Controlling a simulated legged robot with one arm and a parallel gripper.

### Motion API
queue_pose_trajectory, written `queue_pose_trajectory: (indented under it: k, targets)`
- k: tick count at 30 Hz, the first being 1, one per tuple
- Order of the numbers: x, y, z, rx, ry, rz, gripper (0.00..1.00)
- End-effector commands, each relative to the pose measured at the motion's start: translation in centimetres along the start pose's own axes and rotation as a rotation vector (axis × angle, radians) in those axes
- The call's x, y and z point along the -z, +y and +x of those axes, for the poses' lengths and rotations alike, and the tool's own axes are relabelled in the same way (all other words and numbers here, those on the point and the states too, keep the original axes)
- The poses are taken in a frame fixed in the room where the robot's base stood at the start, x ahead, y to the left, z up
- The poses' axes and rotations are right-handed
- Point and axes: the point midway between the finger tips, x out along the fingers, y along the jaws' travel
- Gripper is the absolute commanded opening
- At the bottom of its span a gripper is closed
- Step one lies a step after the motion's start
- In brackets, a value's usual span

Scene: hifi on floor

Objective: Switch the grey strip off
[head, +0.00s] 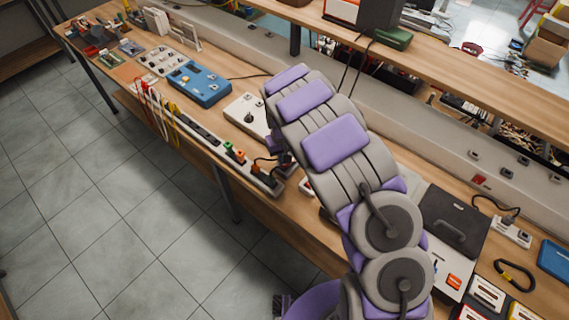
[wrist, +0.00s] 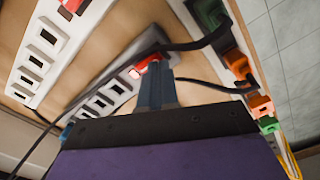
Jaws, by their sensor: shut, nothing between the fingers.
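My gripper (wrist: 157,72) is shut and empty in the wrist view, its fingertips right at a lit red switch (wrist: 147,64) on a pale strip (wrist: 108,94). Whether they touch it I cannot tell. A second pale strip (wrist: 40,50) with a red switch (wrist: 73,5) lies to its left. A third strip (wrist: 186,12) with green and orange plugs runs down the right side. In the head view a long strip (head: 199,132) with plugs lies along the bench's front edge. My arm hides the gripper there. I cannot tell by colour which strip is the grey one.
Black cables (wrist: 205,42) cross close by the fingers in the wrist view. On the bench (head: 165,105) stand a blue box (head: 205,84) and a white box with a dial (head: 244,110). Red, white and yellow leads (head: 158,105) hang off the front edge. A black case (head: 452,222) stands right of my arm.

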Motion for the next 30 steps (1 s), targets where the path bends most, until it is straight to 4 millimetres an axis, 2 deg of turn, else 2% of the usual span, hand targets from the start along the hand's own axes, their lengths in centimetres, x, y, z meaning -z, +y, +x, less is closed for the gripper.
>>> queue_pose_trajectory:
  k: [30]
  targets:
    - [-0.05, 0.18, 0.61, 0.002, 0.001, 0.001, 0.0]
